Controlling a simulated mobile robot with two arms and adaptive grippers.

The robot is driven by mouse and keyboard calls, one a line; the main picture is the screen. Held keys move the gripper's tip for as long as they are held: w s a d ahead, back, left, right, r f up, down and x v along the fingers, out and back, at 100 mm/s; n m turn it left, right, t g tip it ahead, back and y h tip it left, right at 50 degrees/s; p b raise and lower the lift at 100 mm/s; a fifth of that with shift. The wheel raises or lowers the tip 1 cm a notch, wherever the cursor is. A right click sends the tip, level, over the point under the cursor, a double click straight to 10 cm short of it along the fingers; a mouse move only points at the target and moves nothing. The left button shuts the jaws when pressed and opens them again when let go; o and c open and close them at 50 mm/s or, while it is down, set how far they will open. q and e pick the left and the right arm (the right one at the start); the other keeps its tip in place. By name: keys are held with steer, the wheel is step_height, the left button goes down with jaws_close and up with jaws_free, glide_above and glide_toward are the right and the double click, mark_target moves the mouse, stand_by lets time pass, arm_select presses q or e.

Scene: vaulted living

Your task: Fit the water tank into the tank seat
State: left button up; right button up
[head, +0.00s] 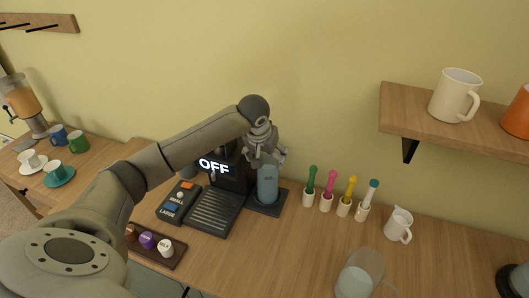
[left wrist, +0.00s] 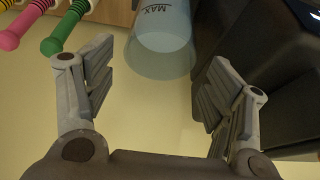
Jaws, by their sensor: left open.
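The water tank (head: 267,185) is a translucent blue cylinder. It stands upright over the dark tank seat (head: 268,207), right beside the black coffee machine (head: 230,172), whose display reads OFF. I cannot tell whether its base is fully down in the seat. My left gripper (head: 266,148) is at the tank's upper end in the head view. In the left wrist view the left gripper (left wrist: 155,90) is open, its fingers apart on both sides with nothing between the tips. The tank (left wrist: 160,52), marked MAX, lies just beyond them. My right gripper is not in view.
Several white holders with coloured-handled tools (head: 327,203) stand to the right of the seat. A small white pitcher (head: 398,225) and a clear jug (head: 358,275) stand further right. A wall shelf (head: 445,120) holds mugs. The middle of the counter is clear.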

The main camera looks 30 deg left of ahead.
arm_select(q)
steer(key=shift+v, duration=1.95)
